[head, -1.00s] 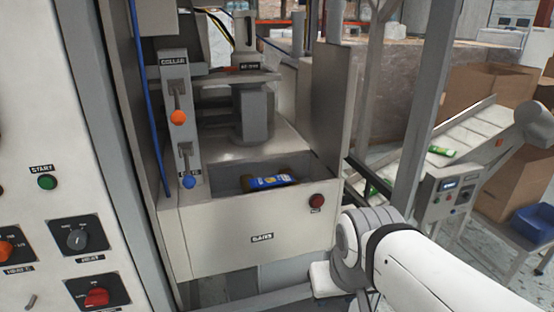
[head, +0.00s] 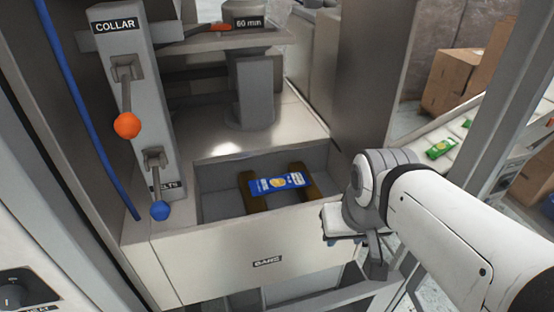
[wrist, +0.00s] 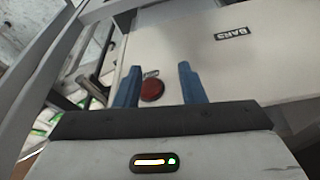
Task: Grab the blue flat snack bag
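The blue flat snack bag (head: 277,184) lies in the open-topped bin (head: 224,206) of the machine marked BARS, across two brown supports. It has a yellow patch and white print. My gripper shows in the wrist view (wrist: 160,88) with its two blue fingers apart and nothing between them. Behind the gap is the machine's front with a red button (wrist: 152,90). In the head view my arm comes in from the right, and its end is beside the bin's right front corner, outside it. The fingers are mostly hidden there.
A lever with an orange knob (head: 127,125) and one with a blue knob (head: 160,210) stand left of the bin. A grey column (head: 254,95) rises behind it, and a tall panel (head: 358,75) stands at right. Green bags (head: 441,148) lie on a conveyor.

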